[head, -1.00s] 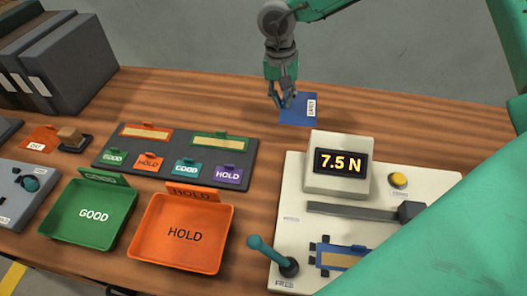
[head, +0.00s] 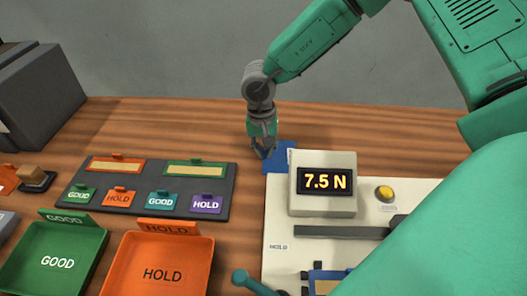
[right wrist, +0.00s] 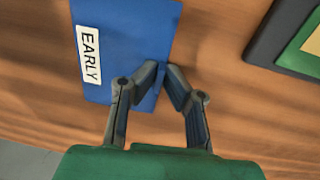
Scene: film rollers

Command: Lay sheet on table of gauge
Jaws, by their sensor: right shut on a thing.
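The blue sheet (head: 279,157) with a white EARLY label (right wrist: 89,54) is in my right gripper (head: 265,153). In the right wrist view, the fingertips (right wrist: 164,76) pinch one edge of the sheet (right wrist: 135,25). In the head view, the sheet is at the gauge's back left corner, partly hidden by the display box; I cannot tell whether it touches. The gauge (head: 278,222) has a 7.5 N display (head: 327,181). A blue-framed tan piece (head: 326,284) shows low on it, partly cut off. My left gripper is not in view.
A dark rack (head: 146,210) with coloured tags lies left of the gauge. A green GOOD tray (head: 57,264) and an orange HOLD tray (head: 161,274) stand in front of it. A teal lever (head: 250,283) and yellow button (head: 384,193) are on the gauge. Wood is clear behind.

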